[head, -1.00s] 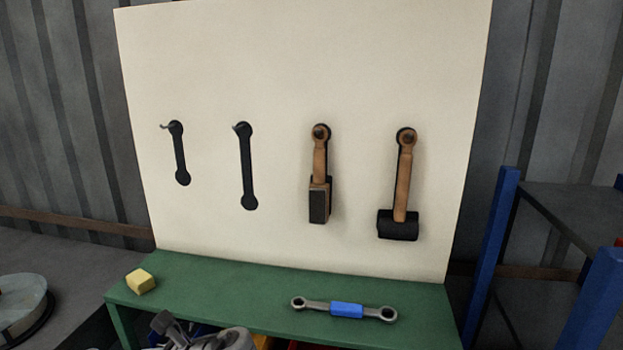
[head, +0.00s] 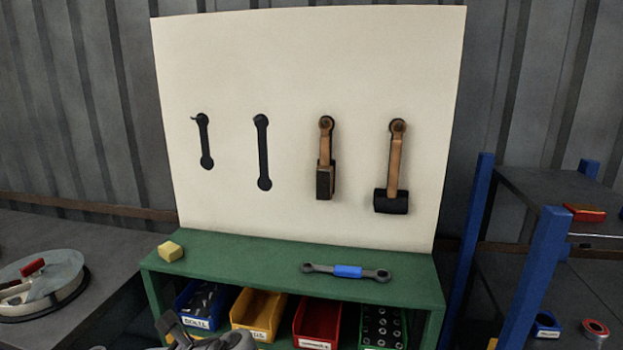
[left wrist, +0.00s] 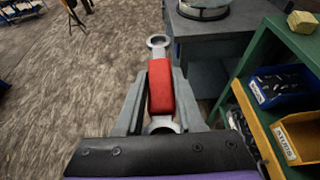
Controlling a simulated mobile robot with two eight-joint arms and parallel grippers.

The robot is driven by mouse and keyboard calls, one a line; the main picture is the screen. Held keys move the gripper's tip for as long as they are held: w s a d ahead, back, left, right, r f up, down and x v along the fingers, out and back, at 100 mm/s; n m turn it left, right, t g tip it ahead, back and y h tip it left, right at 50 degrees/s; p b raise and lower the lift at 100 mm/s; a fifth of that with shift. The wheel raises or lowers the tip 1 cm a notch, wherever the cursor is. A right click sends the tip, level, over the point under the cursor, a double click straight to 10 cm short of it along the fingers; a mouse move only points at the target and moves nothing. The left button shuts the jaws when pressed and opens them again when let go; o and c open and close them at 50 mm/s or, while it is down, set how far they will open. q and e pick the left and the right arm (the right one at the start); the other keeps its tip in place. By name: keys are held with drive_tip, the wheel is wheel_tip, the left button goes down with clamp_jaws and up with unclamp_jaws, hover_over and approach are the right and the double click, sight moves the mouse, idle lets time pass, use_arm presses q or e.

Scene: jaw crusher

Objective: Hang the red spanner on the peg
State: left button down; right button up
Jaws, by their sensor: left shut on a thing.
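My left gripper (left wrist: 160,90) is shut on the red spanner (left wrist: 161,86) in the left wrist view. The spanner has a red grip and grey ring ends; the jaws press on the grip from both sides, and the far ring points away from me. On the cream tool board (head: 300,60) in the head view are a short black spanner outline (head: 205,145) and a longer one (head: 263,155). A small peg (head: 196,119) sticks out at the top of the short outline; the longer outline's peg is hard to make out. My right gripper is not in view.
Two hammers (head: 326,160) (head: 396,165) hang on the board. A blue-gripped spanner (head: 348,272) and a yellow block (head: 170,251) lie on the green bench (head: 240,252). Coloured bins (head: 318,322) stand underneath. A blue-posted shelf (head: 477,205) is to the right, a grey table (head: 100,230) to the left.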

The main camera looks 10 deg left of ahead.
use_arm(q)
drive_tip(key=w+d+f+m+t+h+p, duration=0.2)
drive_tip(key=w+d+f+m+t+h, duration=0.2)
drive_tip(key=w+d, duration=0.4)
drive_tip(key=w+d+f+m+t+h+p, duration=0.3)
drive_tip(key=w+d+f+m+t+h, duration=0.2)
drive_tip(key=w+d+m, duration=0.4)
drive_tip(key=w+f+t, duration=0.1)
drive_tip(key=w+t, duration=0.1)
drive_tip(key=shift+f+t, duration=0.2)
drive_tip(key=shift+t, duration=0.1)
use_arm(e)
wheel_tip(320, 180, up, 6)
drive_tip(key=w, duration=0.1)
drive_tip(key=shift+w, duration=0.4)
use_arm(q)
drive_tip(key=shift+s+d, duration=0.1)
